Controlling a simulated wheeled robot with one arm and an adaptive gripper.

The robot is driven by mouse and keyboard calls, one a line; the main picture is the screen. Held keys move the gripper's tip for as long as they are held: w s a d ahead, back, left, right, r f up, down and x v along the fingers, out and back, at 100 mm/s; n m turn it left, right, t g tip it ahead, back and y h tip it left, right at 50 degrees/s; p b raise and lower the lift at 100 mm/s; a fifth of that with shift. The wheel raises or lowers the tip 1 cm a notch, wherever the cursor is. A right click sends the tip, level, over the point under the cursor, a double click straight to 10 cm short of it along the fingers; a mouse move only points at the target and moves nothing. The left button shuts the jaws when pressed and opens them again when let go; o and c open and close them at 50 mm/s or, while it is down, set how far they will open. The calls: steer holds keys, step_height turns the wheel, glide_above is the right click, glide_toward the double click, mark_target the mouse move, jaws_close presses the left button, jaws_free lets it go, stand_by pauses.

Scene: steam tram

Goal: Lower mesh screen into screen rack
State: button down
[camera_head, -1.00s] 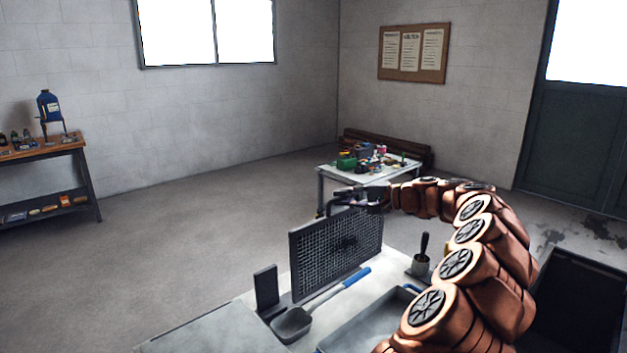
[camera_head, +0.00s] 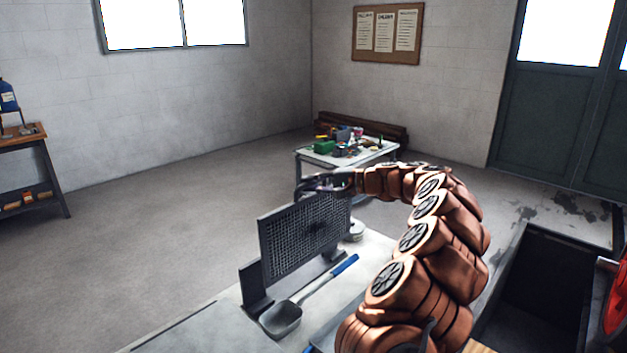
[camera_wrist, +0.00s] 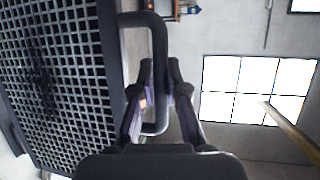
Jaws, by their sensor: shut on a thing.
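The mesh screen (camera_head: 305,236), a dark-framed grid with a dark patch in its middle, stands upright on edge over the bench. It also shows at the left of the wrist view (camera_wrist: 60,85). My gripper (camera_head: 325,184) is above its top edge, shut on the screen's dark loop handle (camera_wrist: 160,45); the fingers (camera_wrist: 160,78) lie on both sides of the bar. The screen rack (camera_head: 256,290) shows as a dark upright and base at the screen's left end. The screen's lower left corner is close to this upright. I cannot tell whether its bottom edge sits in the rack.
A grey scoop with a blue handle (camera_head: 281,319) lies on the bench (camera_head: 222,325) in front of the rack. A pale round container (camera_head: 355,231) is beyond the screen's right end. A cluttered table (camera_head: 376,157) stands farther back. My arm hides the bench's right part.

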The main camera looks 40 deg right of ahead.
mark_target(319, 212)
steer(key=w+f+b, duration=0.1)
steer(key=w+f, duration=0.4)
steer(key=f, duration=0.3)
steer(key=shift+a+b, duration=0.35)
stand_by(0.4)
steer(key=shift+w+a+b, duration=0.1)
steer(key=shift+w+b, duration=0.1)
steer(key=shift+b, duration=0.1)
stand_by(0.9)
steer(key=shift+f+b, duration=1.05)
steer(key=shift+f, duration=0.4)
stand_by(0.6)
steer(key=c, duration=1.2)
jaws_free()
steer(key=shift+o, duration=0.4)
steer(key=shift+f, duration=0.1)
steer(key=shift+s, duration=0.1)
steer(key=shift+v, duration=3.95)
